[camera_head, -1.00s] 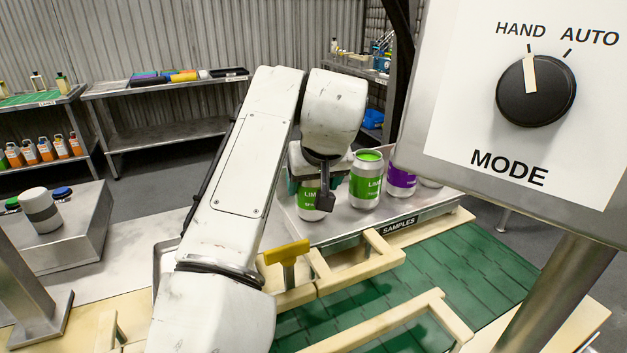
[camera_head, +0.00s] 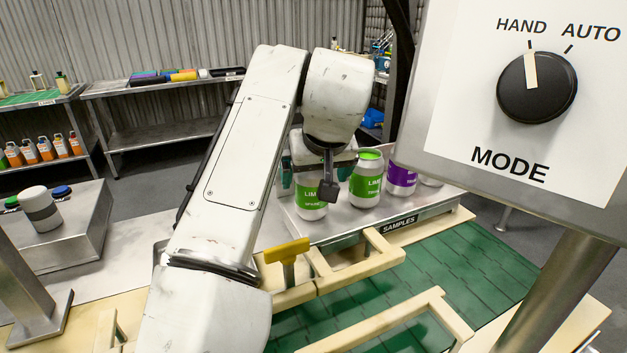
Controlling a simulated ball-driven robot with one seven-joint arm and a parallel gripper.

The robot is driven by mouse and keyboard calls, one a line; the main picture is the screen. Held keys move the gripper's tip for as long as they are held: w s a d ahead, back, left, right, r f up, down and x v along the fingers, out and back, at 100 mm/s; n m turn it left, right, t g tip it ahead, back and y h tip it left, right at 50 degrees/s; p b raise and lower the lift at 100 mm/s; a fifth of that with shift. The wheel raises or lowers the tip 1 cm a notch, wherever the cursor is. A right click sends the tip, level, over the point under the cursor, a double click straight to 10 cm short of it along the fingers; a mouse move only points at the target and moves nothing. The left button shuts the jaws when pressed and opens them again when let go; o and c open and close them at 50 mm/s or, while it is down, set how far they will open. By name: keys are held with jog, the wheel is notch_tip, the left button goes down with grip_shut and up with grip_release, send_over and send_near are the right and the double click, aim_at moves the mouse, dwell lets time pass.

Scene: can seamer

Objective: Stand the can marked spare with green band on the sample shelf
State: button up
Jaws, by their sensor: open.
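A silver can with a green band reading "LIM" (camera_head: 309,204) stands upright on the sample shelf (camera_head: 345,228), behind the SAMPLES plate. Its small lower print is too fine to read surely. The can's top is hidden by the gripper. A second green-banded can (camera_head: 365,186) stands upright just right of it, apart from my finger.
The MODE panel (camera_head: 530,110) fills the upper right.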

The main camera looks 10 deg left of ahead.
jog(key=v, duration=0.9)
jog(key=shift+s+r, duration=0.15)
jog(key=shift+r, duration=0.05)
